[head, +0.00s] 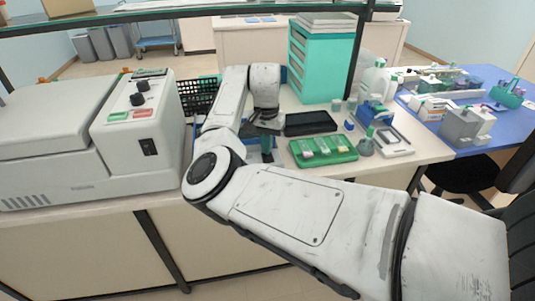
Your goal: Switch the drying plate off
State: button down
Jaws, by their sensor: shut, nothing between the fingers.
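My gripper (266,146) hangs below the white wrist of my arm, pointing down over the bench just left of the green slide tray. It looks shut and empty; its tips are small and partly hidden by my arm. A flat black plate (310,123) lies on the bench to the right of the gripper, behind the green tray. It may be the drying plate, but I cannot tell for sure. No switch or lit lamp can be made out on it. My forearm and elbow hide part of the bench in front.
A large white machine (75,130) with knobs and a black rocker switch (148,147) stands at left. A green tray (323,151), a teal drawer cabinet (322,65), bottles (374,80) and a grey-white device (393,142) crowd the right. A black basket (199,95) stands behind my arm.

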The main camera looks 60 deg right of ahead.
jog(key=shift+r+p, duration=2.9)
jog(key=shift+r, duration=0.4)
jog(key=s+f+h, duration=0.1)
jog(key=s, duration=0.1)
jog(key=s+f+h, duration=0.1)
jog(key=s+f, duration=0.1)
jog(key=s, duration=0.1)
jog(key=s+d+f+n, duration=0.1)
jog(key=s+f, duration=0.1)
jog(key=shift+s+f+g+h, duration=0.1)
jog(key=shift+s+g+h, duration=0.05)
jog(key=shift+g+h, duration=0.25)
jog(key=s+a+f+n+h, duration=0.1)
jog(key=s+a+f+n, duration=0.1)
jog(key=s+n, duration=0.1)
jog(key=shift+a+f, duration=0.3)
jog(key=shift+f, duration=0.05)
jog(key=s+a+f+n+y, duration=0.1)
jog(key=s+a+f+n, duration=0.2)
jog(key=a, duration=0.6)
jog(key=s+a+f+n+t+y, duration=0.1)
jog(key=s+a+f+n, duration=0.2)
jog(key=s+a, duration=0.3)
jog(key=s+a+f+n+y, duration=0.1)
jog(key=s+a+f+n, duration=0.2)
jog(key=a, duration=1)
jog(key=shift+s+f+n+t+y, duration=0.2)
jog(key=shift+s+n+t+y, duration=0.15)
jog(key=shift+s+n, duration=0.7)
